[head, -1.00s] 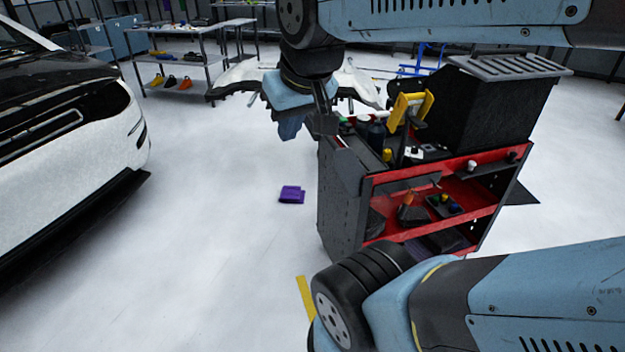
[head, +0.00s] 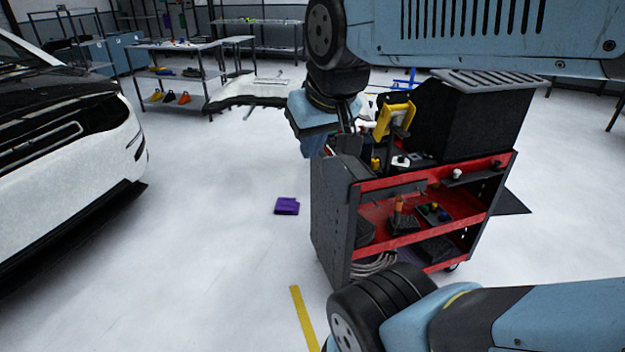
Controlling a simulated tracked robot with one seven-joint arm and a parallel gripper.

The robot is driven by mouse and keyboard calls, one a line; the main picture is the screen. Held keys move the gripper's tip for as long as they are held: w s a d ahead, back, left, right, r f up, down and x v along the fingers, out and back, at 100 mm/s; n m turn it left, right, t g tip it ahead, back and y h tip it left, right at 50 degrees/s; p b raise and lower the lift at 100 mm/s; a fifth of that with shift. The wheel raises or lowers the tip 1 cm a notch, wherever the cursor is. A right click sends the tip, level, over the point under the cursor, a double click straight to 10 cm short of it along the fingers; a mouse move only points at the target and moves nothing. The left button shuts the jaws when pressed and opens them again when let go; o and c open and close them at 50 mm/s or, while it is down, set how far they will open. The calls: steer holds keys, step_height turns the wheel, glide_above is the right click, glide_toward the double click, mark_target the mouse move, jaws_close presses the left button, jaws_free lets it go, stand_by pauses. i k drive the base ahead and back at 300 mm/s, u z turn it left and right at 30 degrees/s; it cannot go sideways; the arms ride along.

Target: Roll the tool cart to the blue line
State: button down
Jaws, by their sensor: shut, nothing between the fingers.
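The tool cart (head: 334,215) stands right of the picture's middle, dark grey with red shelf edges. Tools and small items lie on its shelves, and a large black box with a slatted top stands on it. My gripper (head: 348,148) is at the cart's upper left end, close to its top edge. Its fingers look shut and hold nothing; whether they touch the cart I cannot tell. My arm hides part of the cart's top and lower front.
A white car (head: 70,170) stands at the left. A purple folded cloth (head: 287,206) lies on the floor left of the cart. A yellow floor line (head: 303,318) runs in front. A white panel on a stand (head: 250,90) and shelves (head: 180,75) are behind.

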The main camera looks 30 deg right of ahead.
mark_target(346, 236)
steer(key=i, duration=0.85)
steer(key=u, duration=0.05)
